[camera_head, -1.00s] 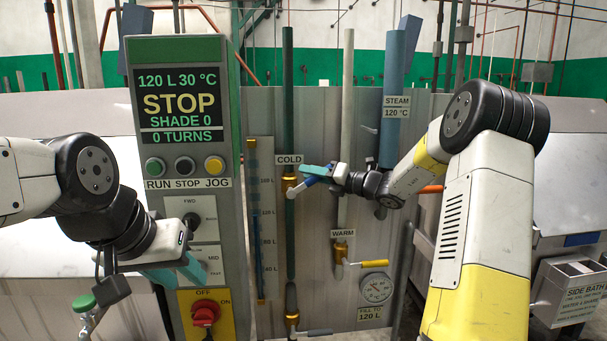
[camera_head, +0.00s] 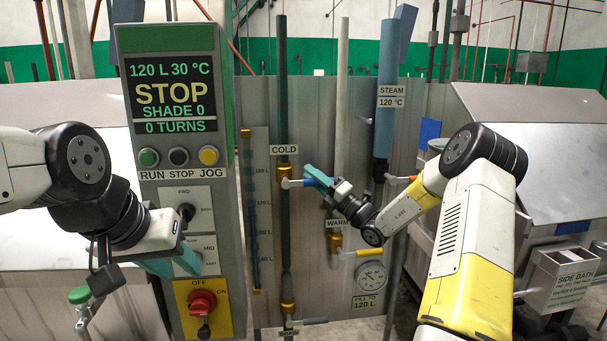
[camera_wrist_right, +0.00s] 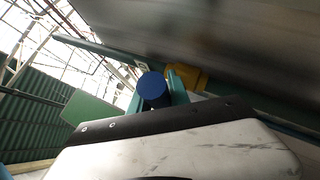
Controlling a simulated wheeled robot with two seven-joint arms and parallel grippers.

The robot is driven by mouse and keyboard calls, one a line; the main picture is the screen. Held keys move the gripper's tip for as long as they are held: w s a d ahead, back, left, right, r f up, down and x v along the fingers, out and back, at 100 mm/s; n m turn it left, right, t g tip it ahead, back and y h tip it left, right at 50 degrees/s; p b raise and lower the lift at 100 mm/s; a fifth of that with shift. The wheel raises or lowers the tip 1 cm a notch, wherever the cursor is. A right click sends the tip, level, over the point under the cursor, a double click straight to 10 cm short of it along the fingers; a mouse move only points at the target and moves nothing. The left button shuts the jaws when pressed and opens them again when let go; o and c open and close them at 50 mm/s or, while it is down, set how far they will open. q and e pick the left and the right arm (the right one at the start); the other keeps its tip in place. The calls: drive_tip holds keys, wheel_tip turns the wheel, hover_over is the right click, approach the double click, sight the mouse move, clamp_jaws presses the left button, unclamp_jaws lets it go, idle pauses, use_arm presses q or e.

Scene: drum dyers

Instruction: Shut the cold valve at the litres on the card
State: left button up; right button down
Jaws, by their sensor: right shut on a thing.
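The cold valve (camera_head: 285,171) is a brass fitting on the dark green pipe under the COLD label. Its lever has a white shank and a blue grip (camera_wrist_right: 152,90), and it lies about level, pointing right. My right gripper (camera_head: 317,178) is shut on the blue grip, which shows between its teal fingers in the right wrist view. The card (camera_head: 366,303) under the round dial reads FILL TO 120 L. The panel display (camera_head: 173,95) reads 120 L, 30 °C, STOP. My left gripper (camera_head: 182,264) is open and empty in front of the panel.
The warm valve (camera_head: 336,243) with a yellow lever sits below right of my right gripper. A drain valve (camera_head: 287,307) is at the bottom. A steam pipe (camera_head: 386,120) stands right. A red switch (camera_head: 202,302) is below my left gripper. A side bath box (camera_head: 565,275) stands far right.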

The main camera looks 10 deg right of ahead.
drive_tip(key=shift+d+f, duration=0.1)
drive_tip(key=shift+f, duration=0.15)
drive_tip(key=c, duration=1.2)
unclamp_jaws()
drive_tip(key=shift+r, duration=0.1)
drive_tip(key=shift+c, duration=0.2)
drive_tip(key=v, duration=0.7)
drive_tip(key=shift+s+f, duration=0.25)
drive_tip(key=shift+f, duration=0.05)
drive_tip(key=shift+s+d, duration=0.1)
drive_tip(key=shift+d, duration=0.15)
